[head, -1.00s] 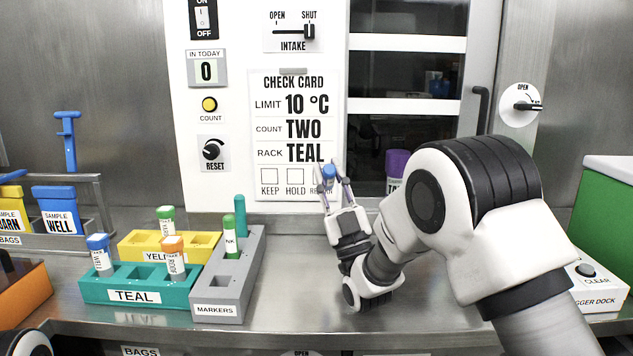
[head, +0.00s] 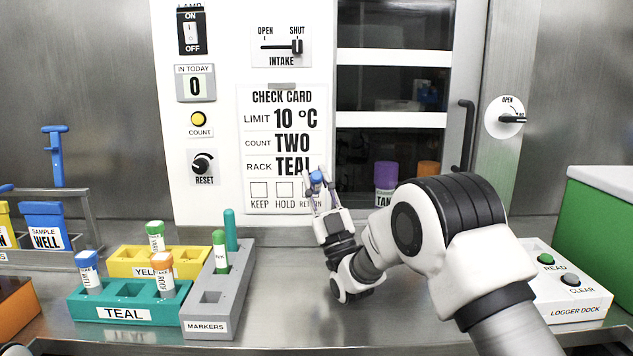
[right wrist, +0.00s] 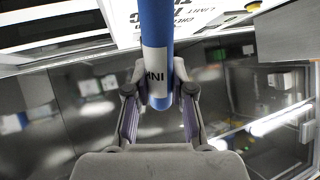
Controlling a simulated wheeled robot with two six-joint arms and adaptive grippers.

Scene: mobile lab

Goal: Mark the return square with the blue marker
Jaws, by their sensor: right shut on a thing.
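The check card (head: 281,135) hangs on the white panel, with the KEEP square (head: 259,190) and HOLD square (head: 285,189) blank. The return square is mostly hidden behind my right gripper (head: 314,184). That gripper is shut on the blue marker (head: 317,177), whose end shows between the fingers in front of the card's lower right. The marker also shows in the right wrist view (right wrist: 157,45), with a white label band, running between both fingers toward the card. I cannot tell whether its tip touches the card. My left gripper is not in view.
The grey marker rack (head: 207,327) holds a green marker (head: 220,250) and a teal one (head: 230,230). The teal rack (head: 90,309) and yellow rack (head: 128,262) hold tubes. The logger dock (head: 570,310) is at right. The counter between is clear.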

